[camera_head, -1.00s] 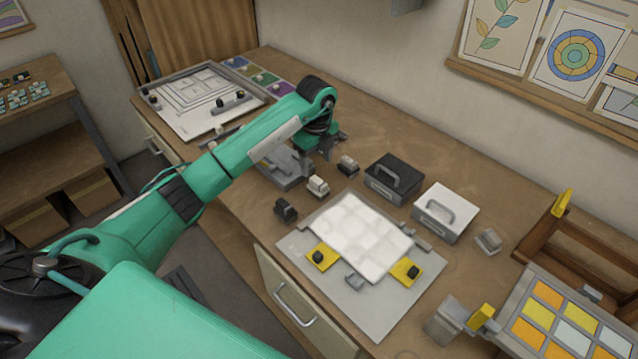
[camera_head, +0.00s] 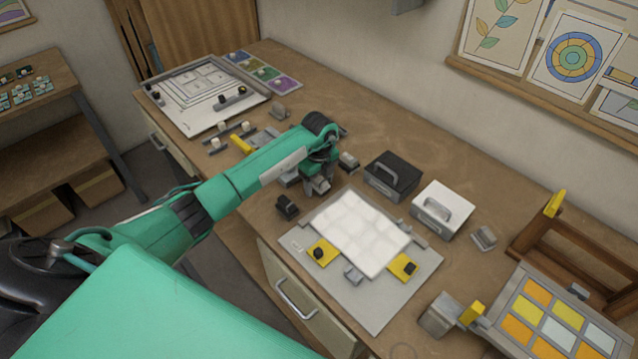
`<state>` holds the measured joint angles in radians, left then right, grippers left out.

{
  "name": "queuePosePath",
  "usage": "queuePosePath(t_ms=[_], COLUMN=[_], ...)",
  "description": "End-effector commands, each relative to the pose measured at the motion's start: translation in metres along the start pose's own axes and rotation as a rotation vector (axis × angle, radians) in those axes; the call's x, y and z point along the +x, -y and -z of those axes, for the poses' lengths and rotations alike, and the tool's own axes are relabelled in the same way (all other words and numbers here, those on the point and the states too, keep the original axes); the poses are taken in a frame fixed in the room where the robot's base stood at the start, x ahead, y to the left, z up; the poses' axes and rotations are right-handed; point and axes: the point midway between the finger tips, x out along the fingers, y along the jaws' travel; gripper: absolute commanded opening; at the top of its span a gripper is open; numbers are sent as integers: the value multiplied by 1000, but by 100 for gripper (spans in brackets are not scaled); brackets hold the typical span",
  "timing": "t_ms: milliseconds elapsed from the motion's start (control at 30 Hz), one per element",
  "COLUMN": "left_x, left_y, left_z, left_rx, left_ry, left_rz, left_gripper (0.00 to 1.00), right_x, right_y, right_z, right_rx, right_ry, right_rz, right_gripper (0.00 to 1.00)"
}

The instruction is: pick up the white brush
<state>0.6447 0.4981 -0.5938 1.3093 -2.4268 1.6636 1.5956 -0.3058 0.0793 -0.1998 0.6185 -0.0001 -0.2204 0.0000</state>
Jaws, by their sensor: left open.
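My left gripper (camera_head: 318,187) is open and points down over the table, just left of the black-handled box. The small white-topped block that looks like the white brush is at this spot. It is now mostly hidden behind the gripper, so I cannot tell whether the fingers touch it or are around it. A similar dark block (camera_head: 287,207) stands just left and in front of the gripper. Another dark-and-white block (camera_head: 348,162) stands behind it to the right. My right gripper is not in view.
A black box (camera_head: 391,177) and a white box (camera_head: 443,210) stand right of the gripper. A white padded board (camera_head: 360,235) lies in front of it. A colored-pane frame (camera_head: 555,315) is at lower right.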

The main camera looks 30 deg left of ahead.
Motion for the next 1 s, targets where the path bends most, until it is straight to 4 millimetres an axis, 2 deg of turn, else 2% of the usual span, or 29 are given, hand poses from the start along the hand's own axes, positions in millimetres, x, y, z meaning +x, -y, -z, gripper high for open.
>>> queuePosePath(t_ms=[33,267,667,867,1000], left_x=[0,0,-6,-29,-60], left_y=[0,0,0,1,1], left_z=[0,0,-1,-1,-1], left_rx=[0,0,-1,1,1], left_ry=[0,0,1,2,4], left_rz=[0,0,0,4,5], left_gripper=[60,15,14,14,14], right_x=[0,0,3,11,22], right_y=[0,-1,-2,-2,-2], right_z=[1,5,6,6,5], right_rx=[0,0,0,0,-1], right_ry=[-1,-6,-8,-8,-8], right_rz=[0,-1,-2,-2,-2], right_gripper=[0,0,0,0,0])
